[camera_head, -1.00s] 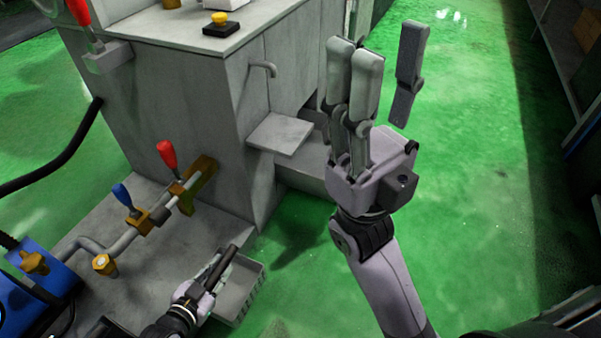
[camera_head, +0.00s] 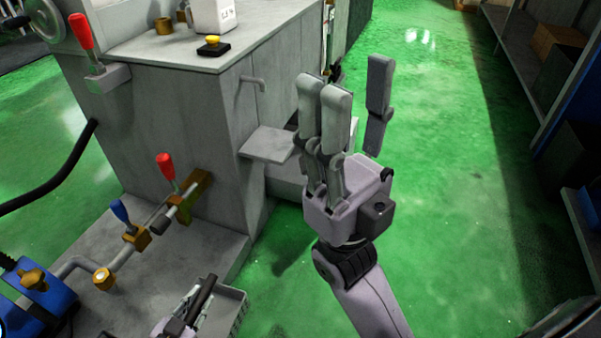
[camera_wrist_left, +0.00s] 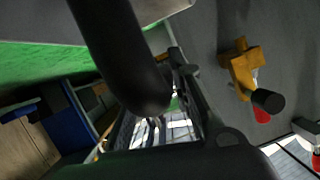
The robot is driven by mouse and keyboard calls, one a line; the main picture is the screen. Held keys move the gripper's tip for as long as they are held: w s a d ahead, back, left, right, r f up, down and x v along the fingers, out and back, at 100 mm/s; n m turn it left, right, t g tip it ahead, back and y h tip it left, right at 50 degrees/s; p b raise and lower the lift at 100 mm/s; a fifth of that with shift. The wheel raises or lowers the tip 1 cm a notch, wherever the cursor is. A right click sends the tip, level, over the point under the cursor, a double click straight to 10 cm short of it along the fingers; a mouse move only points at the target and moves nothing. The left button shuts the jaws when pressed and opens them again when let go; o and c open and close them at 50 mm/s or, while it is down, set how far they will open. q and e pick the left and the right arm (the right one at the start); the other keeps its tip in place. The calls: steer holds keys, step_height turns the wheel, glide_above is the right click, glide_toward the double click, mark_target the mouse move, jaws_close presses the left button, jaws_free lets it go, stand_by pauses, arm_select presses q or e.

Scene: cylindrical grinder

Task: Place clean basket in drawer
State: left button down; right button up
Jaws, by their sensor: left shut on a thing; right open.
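The grey basket (camera_head: 236,312) is at the bottom edge of the head view, partly cut off and partly covered by my left gripper. My left gripper (camera_head: 205,296) is shut on the basket, in front of the grinder's grey base. In the left wrist view, dark gripper parts (camera_wrist_left: 150,95) cover much of the picture, and the hold itself is unclear. My right gripper (camera_head: 345,90) is open and empty, raised over the green floor to the right of the grinder. I cannot make out a drawer for certain.
The grey grinder (camera_head: 160,110) fills the left, with a small ledge (camera_head: 267,145) jutting out. Pipes with a red lever (camera_head: 165,165) and a blue lever (camera_head: 120,211) stand near my left gripper. Shelving (camera_head: 540,70) lines the right. Green floor between is clear.

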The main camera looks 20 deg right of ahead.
arm_select(q)
steer(key=w+a+r+n+y, duration=0.1)
steer(key=a+r+n+y, duration=0.1)
steer(key=r, duration=1)
steer(key=w+a+r+n+t+y, duration=0.1)
steer(key=a+r, duration=0.4)
steer(key=r, duration=0.7)
steer(key=w+a+r+n+t+y, duration=0.1)
steer(key=a+r+n+y, duration=0.3)
steer(key=r, duration=0.8)
steer(key=shift+w+a+r+y, duration=0.15)
steer(key=shift+w+y, duration=0.25)
steer(key=shift+w, duration=0.1)
